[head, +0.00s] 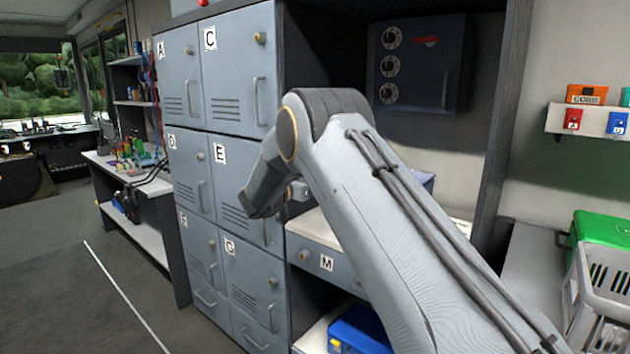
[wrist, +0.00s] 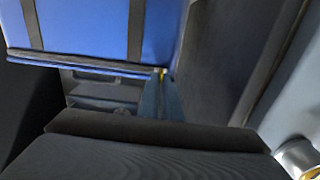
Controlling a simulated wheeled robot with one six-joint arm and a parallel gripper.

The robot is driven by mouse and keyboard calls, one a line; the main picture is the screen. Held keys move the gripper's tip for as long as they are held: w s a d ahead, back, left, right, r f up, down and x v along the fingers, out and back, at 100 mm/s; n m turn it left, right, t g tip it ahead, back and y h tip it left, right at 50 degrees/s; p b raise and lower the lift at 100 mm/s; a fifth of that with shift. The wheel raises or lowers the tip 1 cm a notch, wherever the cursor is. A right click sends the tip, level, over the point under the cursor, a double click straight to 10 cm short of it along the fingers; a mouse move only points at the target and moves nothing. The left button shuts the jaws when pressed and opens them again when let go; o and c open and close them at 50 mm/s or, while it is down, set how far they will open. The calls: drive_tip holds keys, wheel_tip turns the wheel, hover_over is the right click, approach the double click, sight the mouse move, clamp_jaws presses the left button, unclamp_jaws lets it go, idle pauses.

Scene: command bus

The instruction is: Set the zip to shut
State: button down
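A blue bag-like thing (wrist: 85,30) with dark vertical straps fills the upper left of the wrist view. A dark seam, perhaps the zip (wrist: 80,63), runs along its lower edge. A small yellowish piece (wrist: 160,72) shows at the seam's right end; I cannot tell if it is the zip pull. Part of a blue thing (head: 424,182) also shows behind my arm in the head view. My gripper (wrist: 158,98) seems to show as a narrow blue-grey shape below the seam's right end. Its fingers are not clear, and my arm hides it in the head view.
Grey lettered lockers (head: 238,70) stand left of my arm. Drawer M (head: 326,262) is below the shelf, with a blue box (head: 360,330) lower down. A dark wall box with dials (head: 420,65) hangs behind. A grey crate (head: 600,300) stands at right. Floor at left is clear.

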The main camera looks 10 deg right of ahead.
drive_tip(key=c, duration=1.9)
unclamp_jaws()
drive_tip(key=shift+w, duration=0.1)
drive_tip(key=shift+c, duration=0.2)
drive_tip(key=shift+a, duration=0.1)
drive_tip(key=b+v, duration=0.1)
drive_tip(key=v, duration=0.6)
drive_tip(key=shift+s+a, duration=0.2)
drive_tip(key=shift+s, duration=0.1)
drive_tip(key=shift+w+r, duration=0.1)
